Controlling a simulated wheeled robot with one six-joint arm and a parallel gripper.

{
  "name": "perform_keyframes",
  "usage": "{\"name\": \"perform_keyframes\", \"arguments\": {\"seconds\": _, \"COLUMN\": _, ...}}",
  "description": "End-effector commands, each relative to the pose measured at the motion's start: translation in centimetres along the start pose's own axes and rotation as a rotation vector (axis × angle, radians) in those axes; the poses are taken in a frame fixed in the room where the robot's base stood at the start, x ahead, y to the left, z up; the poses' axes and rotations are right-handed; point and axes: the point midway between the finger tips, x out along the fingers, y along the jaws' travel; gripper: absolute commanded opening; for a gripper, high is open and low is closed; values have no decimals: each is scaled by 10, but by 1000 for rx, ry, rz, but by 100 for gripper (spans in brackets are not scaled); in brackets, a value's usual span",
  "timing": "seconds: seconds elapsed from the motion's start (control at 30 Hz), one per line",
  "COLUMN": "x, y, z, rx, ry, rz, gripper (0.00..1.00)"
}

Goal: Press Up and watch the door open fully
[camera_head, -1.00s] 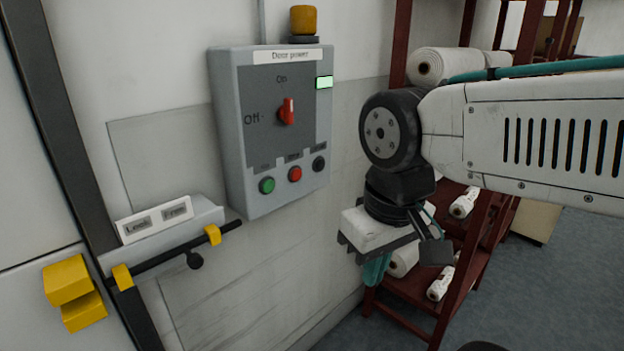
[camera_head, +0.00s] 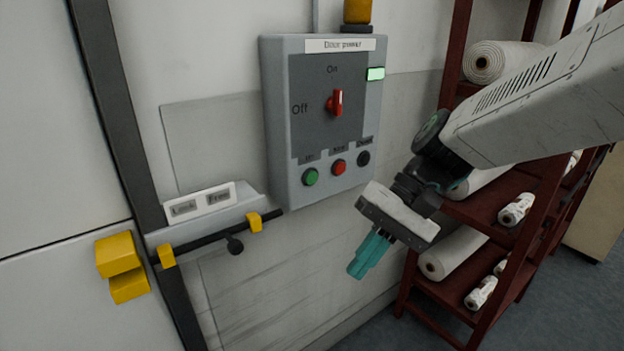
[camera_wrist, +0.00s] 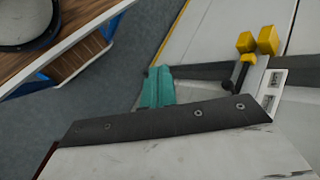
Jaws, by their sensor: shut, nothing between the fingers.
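The grey door power box (camera_head: 280,120) is on the wall in the head view. Its red rotary switch (camera_head: 335,102) stands upright, toward On, and a green lamp (camera_head: 376,74) is lit. Below are a green button (camera_head: 310,177) with a blurred label, a red button (camera_head: 338,167) and a black button (camera_head: 363,158). My gripper (camera_head: 357,272) is shut and empty, its teal fingers pointing down, below and right of the buttons and apart from the box. The fingers also show in the wrist view (camera_wrist: 156,88). The pale door panel (camera_head: 55,150) is at the left.
A sliding bolt (camera_head: 215,236) with yellow brackets and a Lock/Free plate (camera_head: 200,203) is left of the box. A yellow block (camera_head: 118,255) sits on the door. A dark red shelf (camera_head: 480,210) with white rolls stands right, close behind my arm.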

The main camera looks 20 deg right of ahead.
Motion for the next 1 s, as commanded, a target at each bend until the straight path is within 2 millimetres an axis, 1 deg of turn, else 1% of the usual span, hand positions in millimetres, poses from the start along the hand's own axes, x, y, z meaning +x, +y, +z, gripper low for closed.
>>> {"name": "perform_keyframes", "arguments": {"seconds": 0.03, "x": 1, "y": -6, "z": -18, "rx": 67, "ry": -32, "rz": -109, "gripper": 0}}
{"name": "perform_keyframes", "arguments": {"seconds": 0.07, "x": 0, "y": -11, "z": -28, "rx": 102, "ry": -43, "rz": -177, "gripper": 0}}
{"name": "perform_keyframes", "arguments": {"seconds": 0.1, "x": -2, "y": -17, "z": -43, "rx": 145, "ry": -55, "rz": -269, "gripper": 0}}
{"name": "perform_keyframes", "arguments": {"seconds": 0.17, "x": -7, "y": -23, "z": -67, "rx": 209, "ry": -61, "rz": -402, "gripper": 0}}
{"name": "perform_keyframes", "arguments": {"seconds": 0.2, "x": -12, "y": -25, "z": -84, "rx": 251, "ry": -59, "rz": -488, "gripper": 0}}
{"name": "perform_keyframes", "arguments": {"seconds": 0.27, "x": -19, "y": -25, "z": -108, "rx": 305, "ry": -49, "rz": -606, "gripper": 0}}
{"name": "perform_keyframes", "arguments": {"seconds": 0.3, "x": -24, "y": -23, "z": -124, "rx": 338, "ry": -38, "rz": -676, "gripper": 0}}
{"name": "perform_keyframes", "arguments": {"seconds": 0.4, "x": -36, "y": -15, "z": -155, "rx": 405, "ry": -6, "rz": -820, "gripper": 0}}
{"name": "perform_keyframes", "arguments": {"seconds": 0.5, "x": -45, "y": -8, "z": -176, "rx": 446, "ry": 22, "rz": -912, "gripper": 0}}
{"name": "perform_keyframes", "arguments": {"seconds": 0.63, "x": -50, "y": -3, "z": -188, "rx": 468, "ry": 42, "rz": -965, "gripper": 0}}
{"name": "perform_keyframes", "arguments": {"seconds": 1.0, "x": -50, "y": -3, "z": -190, "rx": 469, "ry": 44, "rz": -969, "gripper": 0}}
